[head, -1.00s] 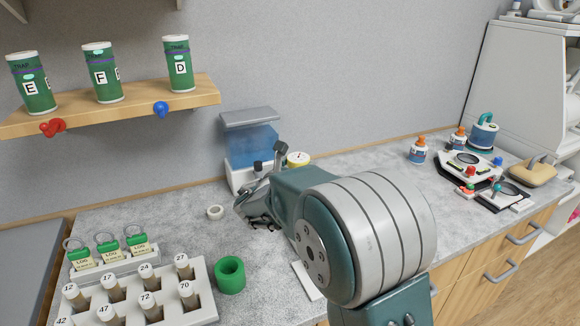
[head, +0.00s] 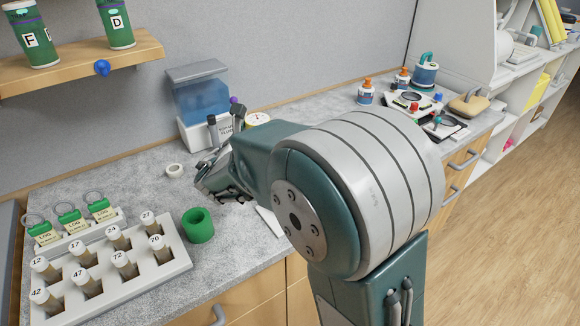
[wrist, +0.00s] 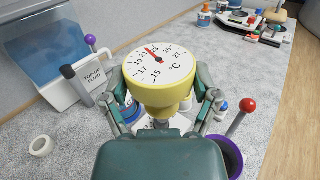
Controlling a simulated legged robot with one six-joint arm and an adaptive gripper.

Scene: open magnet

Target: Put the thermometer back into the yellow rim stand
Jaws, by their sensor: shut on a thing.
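The thermometer, a round white °C dial in a yellow housing (wrist: 160,68), stands in the middle of the wrist view with its face toward the camera. Its yellow edge and part of the dial also show behind my arm in the head view (head: 257,119). My gripper (wrist: 162,104) has a finger on each side of the yellow housing and is shut on the thermometer. A purple-rimmed holder (wrist: 232,155) with a red-balled rod sits to the right, and blue rims show below the fingers. I cannot make out a yellow rim stand; my gripper and the dial hide what lies beneath.
A top-up fluid tank (head: 200,100) stands behind, with a grey-topped rod and a purple-balled rod near it. A white tape ring (head: 174,170), a green ring (head: 198,225) and a vial rack (head: 150,268) lie to the left. Counter to the right is clear up to the bottles (head: 366,92).

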